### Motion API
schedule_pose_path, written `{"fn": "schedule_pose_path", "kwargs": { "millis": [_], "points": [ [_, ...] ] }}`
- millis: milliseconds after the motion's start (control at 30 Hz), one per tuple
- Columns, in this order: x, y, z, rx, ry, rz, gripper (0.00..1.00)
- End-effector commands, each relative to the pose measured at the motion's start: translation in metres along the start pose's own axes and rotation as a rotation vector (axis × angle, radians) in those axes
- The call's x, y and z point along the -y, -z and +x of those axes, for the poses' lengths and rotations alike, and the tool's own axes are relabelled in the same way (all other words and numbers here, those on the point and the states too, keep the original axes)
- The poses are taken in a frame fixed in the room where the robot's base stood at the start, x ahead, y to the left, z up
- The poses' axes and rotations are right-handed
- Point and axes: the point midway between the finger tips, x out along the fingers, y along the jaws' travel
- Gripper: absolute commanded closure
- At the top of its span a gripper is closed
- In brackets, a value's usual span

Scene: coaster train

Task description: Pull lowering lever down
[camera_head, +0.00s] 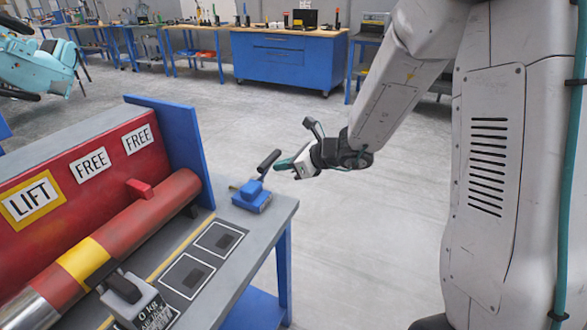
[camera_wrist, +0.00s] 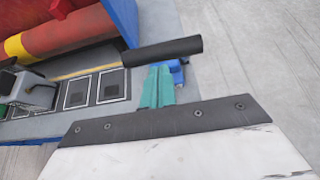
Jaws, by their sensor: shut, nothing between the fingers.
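The lowering lever has a black handle (camera_head: 269,161) that rises tilted from a blue base (camera_head: 252,197) at the far right end of the grey bench. In the wrist view the black handle (camera_wrist: 162,50) lies across the picture just beyond my fingertips, and part of the blue base (camera_wrist: 177,71) shows behind them. My gripper (camera_head: 284,164) has teal fingers, shut and empty, close to the right of the handle. In the wrist view the shut fingers (camera_wrist: 157,88) point at the handle. I cannot tell whether they touch it.
The grey bench (camera_head: 276,213) carries a red panel with LIFT and FREE signs (camera_head: 92,164), a red cylinder with a yellow band (camera_head: 140,213), a 0 kg weight (camera_head: 133,300) and framed dark squares (camera_head: 187,277). A blue end plate (camera_head: 172,140) stands left of the lever.

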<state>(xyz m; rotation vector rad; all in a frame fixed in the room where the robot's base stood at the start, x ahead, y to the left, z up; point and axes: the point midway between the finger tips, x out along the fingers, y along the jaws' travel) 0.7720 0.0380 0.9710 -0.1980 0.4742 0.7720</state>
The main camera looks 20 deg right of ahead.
Motion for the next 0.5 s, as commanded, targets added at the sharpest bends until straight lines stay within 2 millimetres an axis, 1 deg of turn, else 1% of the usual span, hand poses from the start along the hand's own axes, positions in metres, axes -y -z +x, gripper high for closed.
{"fn": "schedule_pose_path", "kwargs": {
  "millis": [333, 500],
  "points": [
    [0.000, -0.001, 0.001, 0.000, 0.000, 0.000, 1.00],
    [0.000, -0.015, 0.010, 0.000, 0.000, -0.002, 1.00]
  ]
}}
